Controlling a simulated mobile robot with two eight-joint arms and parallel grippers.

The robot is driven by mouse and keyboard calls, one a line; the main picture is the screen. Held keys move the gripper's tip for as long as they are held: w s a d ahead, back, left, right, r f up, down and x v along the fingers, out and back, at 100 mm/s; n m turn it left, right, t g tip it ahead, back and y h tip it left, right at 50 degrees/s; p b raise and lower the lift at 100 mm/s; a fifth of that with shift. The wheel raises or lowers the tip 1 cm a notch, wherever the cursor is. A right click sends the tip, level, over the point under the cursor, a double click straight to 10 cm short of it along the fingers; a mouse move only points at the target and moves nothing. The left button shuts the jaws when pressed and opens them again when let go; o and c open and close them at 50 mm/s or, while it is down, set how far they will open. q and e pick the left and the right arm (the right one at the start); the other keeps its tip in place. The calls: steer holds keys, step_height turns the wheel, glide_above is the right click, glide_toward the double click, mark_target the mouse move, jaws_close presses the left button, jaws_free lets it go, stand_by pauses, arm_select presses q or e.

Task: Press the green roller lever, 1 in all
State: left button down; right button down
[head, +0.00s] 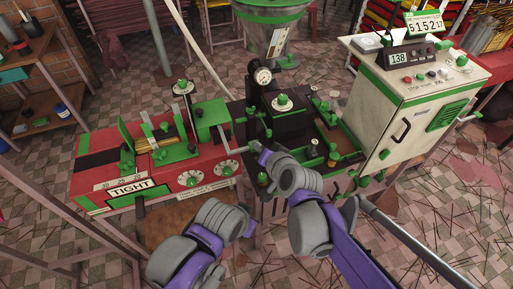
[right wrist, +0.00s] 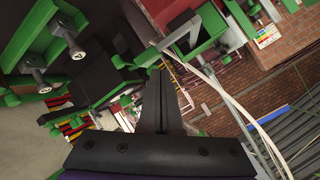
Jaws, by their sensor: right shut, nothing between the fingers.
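A red, green and black machine labelled TIGHT (head: 128,190) stands at the middle left, joined to a dark press section with a round gauge (head: 263,77). Several green knobs and levers sit on it; I cannot tell for sure which is the roller lever. My right gripper (head: 254,147) is at the front of the dark press section, small and partly hidden in the head view. In the right wrist view its dark fingers (right wrist: 161,85) are together and empty, with a green block (right wrist: 147,57) close to their tips; contact is unclear.
A white cabinet (head: 408,120) with a green-framed door, buttons and displays stands to the right. A wooden shelf (head: 35,75) is at the left. Thin sticks lie on the tiled floor at the lower right.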

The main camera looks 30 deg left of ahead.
steer(key=shift+f, duration=0.1)
stand_by(0.4)
steer(key=shift+a+f+b, duration=0.1)
steer(key=shift+f+b, duration=0.2)
steer(key=shift+f, duration=0.05)
steer(key=shift+w+a+f+b, duration=0.1)
steer(key=shift+w+f+b, duration=0.05)
steer(key=shift+f+b, duration=0.35)
steer(key=shift+w+a+f+b, duration=0.1)
steer(key=shift+f+b, duration=0.2)
steer(key=shift+f, duration=0.25)
stand_by(1.2)
stand_by(0.5)
steer(key=shift+s+d+r+p, duration=0.15)
steer(key=shift+r+p, duration=0.45)
steer(key=shift+r, duration=0.15)
steer(key=shift+s+d+r+p, duration=0.1)
steer(key=shift+d+r+p, duration=0.05)
steer(key=shift+r+p, duration=0.5)
steer(key=shift+r, duration=0.1)
steer(key=r+p, duration=0.2)
steer(key=r, duration=0.1)
steer(key=d+r+p, duration=0.1)
steer(key=shift+s+r, duration=0.35)
steer(key=shift+s, duration=0.05)
